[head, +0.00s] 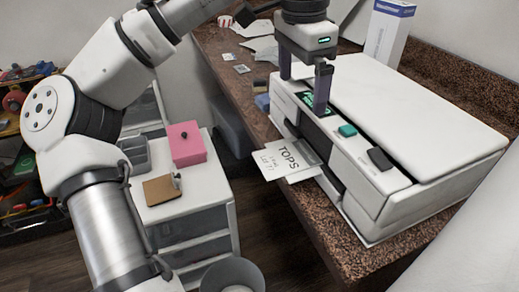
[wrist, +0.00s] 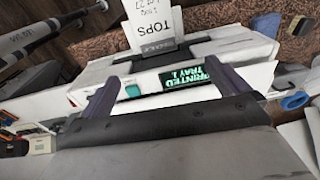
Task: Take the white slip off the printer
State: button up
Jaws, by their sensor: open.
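The white slip (head: 283,160), printed "TOPS" with smaller lines below, sticks out from the front slot of the white printer (head: 435,115). A greyish piece lies beside its inner end; I cannot tell if it is paper or part of the printer. The slip also shows upside down at the top of the wrist view (wrist: 154,18). My gripper (head: 303,96) is open and empty, pointing down over the printer's front panel, above and behind the slip. In the wrist view its dark fingers (wrist: 164,86) stand either side of the green display reading "PRINTED TRAY 1".
The printer has a teal button (head: 347,130) and a dark button (head: 380,158). It stands on a speckled brown counter (head: 350,262) with loose papers and a box behind. A white drawer unit holds a pink box (head: 187,148) and a clipboard (head: 160,190). Open space lies before the slip.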

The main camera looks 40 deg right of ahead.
aim_at(287, 158)
jog(key=shift+y, duration=0.5)
jog(key=f, duration=0.4)
jog(key=a+f, duration=0.1)
jog(key=f, duration=0.4)
jog(key=f+b, duration=0.1)
jog(key=f, duration=0.4)
jog(key=shift+a+f, duration=0.1)
jog(key=shift+a, duration=0.15)
jog(key=shift+c, duration=0.3)
jog(key=c, duration=0.9)
